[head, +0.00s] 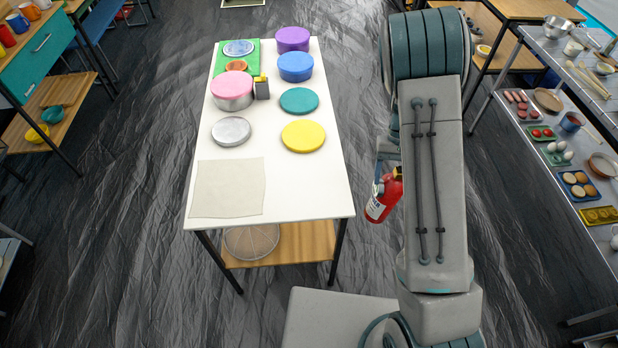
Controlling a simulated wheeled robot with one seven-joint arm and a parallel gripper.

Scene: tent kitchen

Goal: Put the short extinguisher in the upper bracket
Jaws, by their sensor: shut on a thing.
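A red fire extinguisher (382,200) with a white label hangs tilted beside the table's right edge. It looks short, but no other extinguisher shows for comparison. My gripper (388,160) is shut on it near its top, and my arm hides most of the gripper and part of the extinguisher. No bracket can be made out in this view.
A white table (310,185) stands left of my arm, with round coloured lids and tins, a small dark box (262,88) and a beige cloth (229,188) on it. A metal shelf (560,100) with food trays stands at right. Dark floor lies open between them.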

